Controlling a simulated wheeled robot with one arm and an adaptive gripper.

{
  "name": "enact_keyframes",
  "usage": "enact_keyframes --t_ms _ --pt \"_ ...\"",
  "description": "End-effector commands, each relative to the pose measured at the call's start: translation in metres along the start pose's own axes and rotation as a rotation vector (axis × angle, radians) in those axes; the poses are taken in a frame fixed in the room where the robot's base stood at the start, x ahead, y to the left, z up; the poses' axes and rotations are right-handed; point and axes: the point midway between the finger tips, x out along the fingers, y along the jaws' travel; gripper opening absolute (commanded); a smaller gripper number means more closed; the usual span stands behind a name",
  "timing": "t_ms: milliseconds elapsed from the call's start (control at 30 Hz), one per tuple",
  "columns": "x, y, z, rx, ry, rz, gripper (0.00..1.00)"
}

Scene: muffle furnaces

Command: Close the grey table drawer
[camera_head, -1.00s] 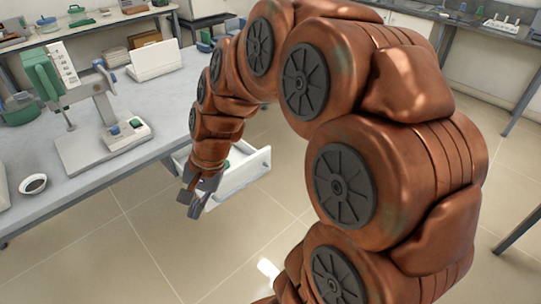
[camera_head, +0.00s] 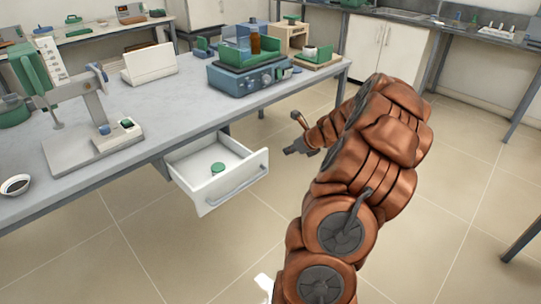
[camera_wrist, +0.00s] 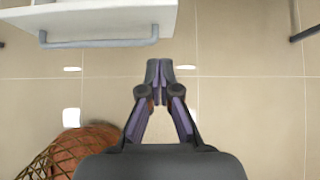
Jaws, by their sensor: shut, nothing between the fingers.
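The table drawer (camera_head: 199,181) is open, pulled out from under the grey table (camera_head: 172,107). It has a white front with a grey bar handle (camera_head: 238,186), and a small green-topped item (camera_head: 217,169) lies inside. In the head view my gripper (camera_head: 288,151) is to the right of the drawer front, apart from it. In the wrist view the drawer front (camera_wrist: 101,15) and its handle (camera_wrist: 98,43) show at the upper left, and my gripper (camera_wrist: 159,62) is shut and empty, below and right of the handle.
A blue and green device (camera_head: 247,76) stands on the table above and behind the drawer. A stand with a green head (camera_head: 85,111) is at the left. The tiled floor in front of the drawer is clear.

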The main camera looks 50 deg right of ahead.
Motion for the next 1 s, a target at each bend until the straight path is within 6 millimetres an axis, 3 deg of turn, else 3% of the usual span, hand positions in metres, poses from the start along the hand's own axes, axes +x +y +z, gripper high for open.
enact_keyframes --t_ms 267,767,1000 --pt "0.023 -0.007 -0.004 0.024 0.0 -0.012 0.0" --pt "0.105 -0.006 -0.005 0.021 0.001 -0.008 0.0" --pt "0.122 -0.009 0.019 0.02 0.0 -0.013 0.0"
